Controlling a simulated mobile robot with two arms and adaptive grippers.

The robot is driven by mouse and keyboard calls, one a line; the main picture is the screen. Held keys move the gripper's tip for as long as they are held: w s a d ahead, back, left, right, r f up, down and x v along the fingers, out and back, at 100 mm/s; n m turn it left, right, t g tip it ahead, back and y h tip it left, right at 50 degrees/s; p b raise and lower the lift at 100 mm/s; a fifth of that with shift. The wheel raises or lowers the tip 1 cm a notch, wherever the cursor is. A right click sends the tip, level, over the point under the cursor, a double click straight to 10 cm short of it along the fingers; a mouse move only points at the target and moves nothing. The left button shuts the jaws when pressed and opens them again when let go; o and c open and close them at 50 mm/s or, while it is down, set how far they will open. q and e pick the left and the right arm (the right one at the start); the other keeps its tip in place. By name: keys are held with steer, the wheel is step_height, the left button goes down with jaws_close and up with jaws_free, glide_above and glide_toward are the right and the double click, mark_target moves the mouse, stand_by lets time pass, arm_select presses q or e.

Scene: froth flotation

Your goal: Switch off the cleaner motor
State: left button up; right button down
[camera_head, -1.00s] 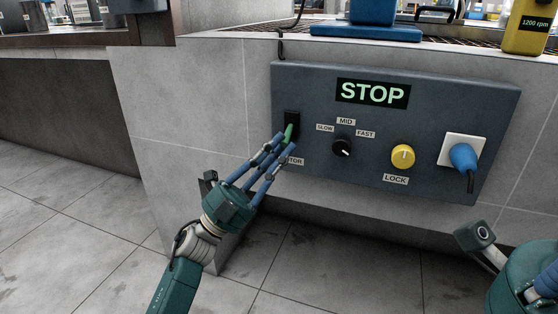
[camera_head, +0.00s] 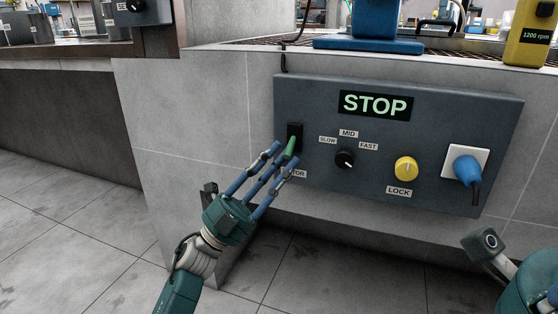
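The motor switch (camera_head: 295,135) is a black plate at the left of the grey control panel (camera_head: 430,110), with a green lever (camera_head: 291,146). The label below it is partly covered and shows "TOR". The panel's display (camera_head: 375,105) reads STOP. My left gripper (camera_head: 284,157) has its blue fingers spread beside the lever; nothing is held. The middle fingertip is close to the lever; I cannot tell whether it touches.
The panel also carries a black speed knob (camera_head: 344,159), a yellow lock knob (camera_head: 406,168) and a blue plug (camera_head: 467,170) in a white socket. A blue base (camera_head: 368,45) and a yellow 1200 rpm device (camera_head: 527,35) stand on the bench above.

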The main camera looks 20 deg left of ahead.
arm_select(q)
steer(key=v, duration=1.2)
steer(key=shift+r, duration=0.15)
